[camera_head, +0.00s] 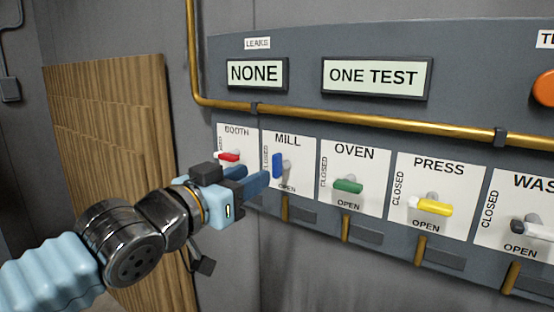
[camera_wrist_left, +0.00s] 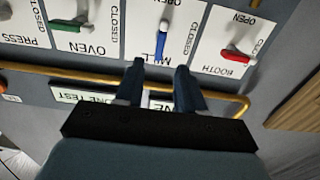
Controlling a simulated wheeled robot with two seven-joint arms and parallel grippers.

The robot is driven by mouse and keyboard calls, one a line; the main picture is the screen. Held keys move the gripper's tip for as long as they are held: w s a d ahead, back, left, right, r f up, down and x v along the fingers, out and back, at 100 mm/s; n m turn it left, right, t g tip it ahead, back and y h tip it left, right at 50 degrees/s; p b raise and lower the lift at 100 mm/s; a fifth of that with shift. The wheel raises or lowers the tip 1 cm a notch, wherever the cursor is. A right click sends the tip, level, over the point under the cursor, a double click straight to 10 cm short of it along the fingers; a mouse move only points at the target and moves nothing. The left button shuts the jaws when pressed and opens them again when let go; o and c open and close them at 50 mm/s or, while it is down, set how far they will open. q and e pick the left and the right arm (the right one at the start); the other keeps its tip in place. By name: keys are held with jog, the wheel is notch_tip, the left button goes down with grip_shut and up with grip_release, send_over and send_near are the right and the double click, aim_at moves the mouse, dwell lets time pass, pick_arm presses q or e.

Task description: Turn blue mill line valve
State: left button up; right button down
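The blue mill valve handle (camera_head: 277,165) stands upright on the white MILL panel, where CLOSED is printed along the left side and OPEN at the bottom. My left gripper (camera_head: 254,176) is just in front and to the left of it, with its fingers apart. In the left wrist view, which is upside down, the blue handle (camera_wrist_left: 160,46) shows between and beyond the two fingertips (camera_wrist_left: 159,68). I see no clear contact, and I cannot tell how deep the handle sits between the fingers. My right gripper is out of view.
A red booth handle (camera_head: 229,157) is close to my left gripper. Green oven (camera_head: 348,186) and yellow press (camera_head: 433,207) handles are to the right. A brass pipe (camera_head: 370,123) runs above the panels. Displays above read NONE (camera_head: 257,74) and ONE TEST (camera_head: 376,77).

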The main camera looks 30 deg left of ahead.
aim_at(274, 165)
pick_arm(q)
jog(key=w, duration=0.9)
jog(key=shift+d+p, duration=0.3)
jog(key=shift+d, duration=0.05)
jog(key=shift+c, duration=0.3)
grip_shut()
